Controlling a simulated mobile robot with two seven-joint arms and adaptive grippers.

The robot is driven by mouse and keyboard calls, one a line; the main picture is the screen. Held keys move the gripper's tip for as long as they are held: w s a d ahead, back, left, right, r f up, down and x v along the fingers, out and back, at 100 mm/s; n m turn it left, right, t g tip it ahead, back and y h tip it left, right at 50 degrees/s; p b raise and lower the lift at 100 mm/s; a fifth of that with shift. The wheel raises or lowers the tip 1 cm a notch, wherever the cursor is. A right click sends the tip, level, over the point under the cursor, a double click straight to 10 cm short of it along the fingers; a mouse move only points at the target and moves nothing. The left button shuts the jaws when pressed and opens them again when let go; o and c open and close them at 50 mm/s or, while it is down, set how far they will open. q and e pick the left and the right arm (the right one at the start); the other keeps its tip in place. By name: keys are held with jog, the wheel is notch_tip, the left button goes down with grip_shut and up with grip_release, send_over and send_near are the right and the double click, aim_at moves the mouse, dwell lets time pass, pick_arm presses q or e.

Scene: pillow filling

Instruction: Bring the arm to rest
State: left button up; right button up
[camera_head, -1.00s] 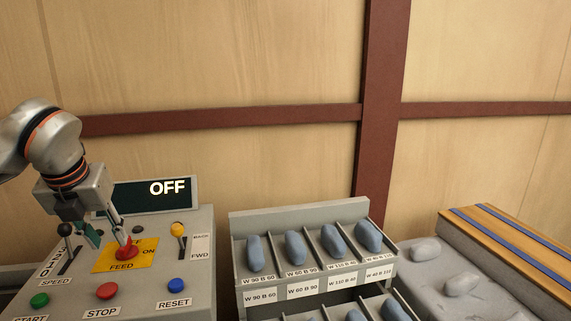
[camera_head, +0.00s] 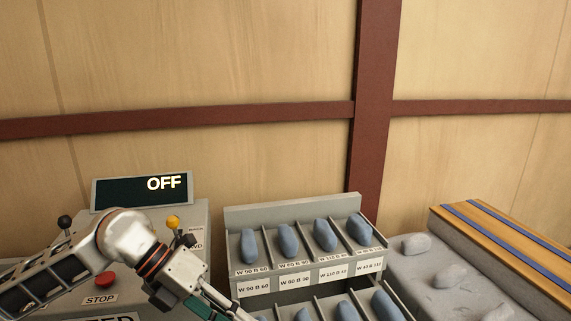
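My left arm comes in from the left, low across the front of the grey control panel (camera_head: 203,222). My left gripper (camera_head: 215,306) points down and to the right, and its fingertips are cut off by the bottom edge, so its opening cannot be told. The panel's display (camera_head: 142,191) reads OFF. The red STOP button (camera_head: 105,279) and the yellow-knobbed lever (camera_head: 173,222) show beside the arm. The black-knobbed speed lever (camera_head: 65,222) stands at the left. The arm hides the FEED switch and the RESET button. My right gripper is not in view.
A grey rack (camera_head: 292,213) with labelled compartments holding blue pillow-like pieces stands right of the panel. Further right is a grey surface (camera_head: 405,268) with grey lumps, beside a wooden top with blue strips (camera_head: 506,243). A wooden wall with dark red beams (camera_head: 372,100) is behind.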

pick_arm(q)
jog(key=s+d+r+n+t+h, duration=0.2)
jog(key=d+r+n+t+h, duration=0.25)
jog(key=d+n+h, duration=0.5)
jog(key=w+a+f+n+t+y, duration=0.35)
jog(key=a+f+n+t, duration=0.3)
jog(key=n, duration=0.25)
jog(key=w+a+f+n+t+y, duration=0.3)
jog(key=a+f+n+t+y, duration=0.2)
jog(key=f+n+t, duration=0.3)
jog(key=s+a+f+n+g+y, duration=0.3)
jog(key=s+f, duration=0.4)
jog(key=f, duration=0.5)
jog(key=s+a+f+n+g+y, duration=0.4)
jog(key=s+f, duration=0.4)
jog(key=f, duration=0.4)
jog(key=shift+a+f+n, duration=0.15)
jog(key=shift+a+n, duration=0.7)
jog(key=shift+a, duration=0.2)
jog(key=shift+d, duration=0.1)
